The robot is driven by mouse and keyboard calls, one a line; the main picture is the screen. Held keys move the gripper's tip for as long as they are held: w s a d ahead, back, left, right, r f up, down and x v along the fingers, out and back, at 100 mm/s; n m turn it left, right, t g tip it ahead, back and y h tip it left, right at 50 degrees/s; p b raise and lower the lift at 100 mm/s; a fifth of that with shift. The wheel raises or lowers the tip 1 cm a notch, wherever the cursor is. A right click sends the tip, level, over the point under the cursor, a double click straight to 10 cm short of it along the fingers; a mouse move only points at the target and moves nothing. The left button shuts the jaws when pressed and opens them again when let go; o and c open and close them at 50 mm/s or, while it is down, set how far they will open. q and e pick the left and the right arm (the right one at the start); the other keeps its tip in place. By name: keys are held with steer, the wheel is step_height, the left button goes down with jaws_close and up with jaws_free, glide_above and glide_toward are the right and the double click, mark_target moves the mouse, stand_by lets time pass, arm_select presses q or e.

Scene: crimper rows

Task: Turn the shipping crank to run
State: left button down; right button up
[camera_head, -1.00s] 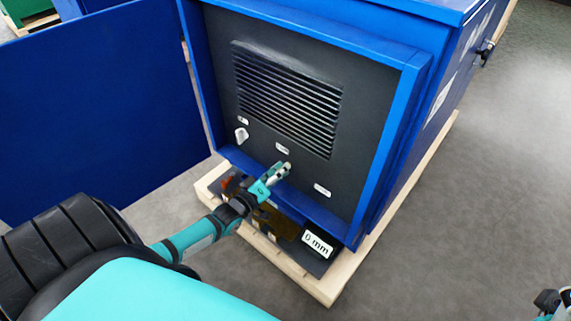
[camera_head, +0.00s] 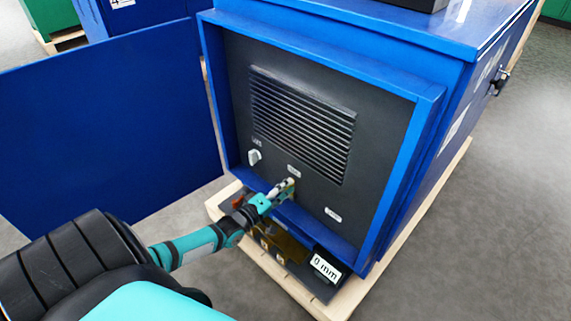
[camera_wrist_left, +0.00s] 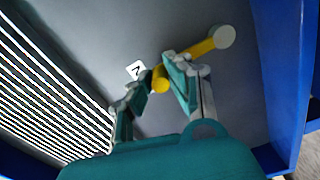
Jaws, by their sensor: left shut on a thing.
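The shipping crank (camera_wrist_left: 198,49) is a yellow arm with a pale round knob at one end, in front of the dark panel in the left wrist view. My left gripper (camera_wrist_left: 158,86) is shut on its yellow part near the other end, with the knob sticking out past the right finger. In the head view the left gripper (camera_head: 284,191) is at the lower middle of the cabinet's dark panel (camera_head: 235,95) and mostly hides the crank. Labels on the panel are too small to read there. My right gripper is not in view.
A white knob (camera_head: 254,157) sits on the panel to the left. The open blue door (camera_head: 110,140) stands left of the blue cabinet (camera_head: 425,150). A wooden pallet (camera_head: 372,285) lies below, with a "0 mm" plate (camera_head: 325,267). The floor at right is clear.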

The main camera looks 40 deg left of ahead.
arm_select(q)
steer(key=c, duration=1.2)
jaws_free()
steer(key=shift+c, duration=0.2)
steer(key=s+a, duration=0.1)
steer(key=s, duration=1.1)
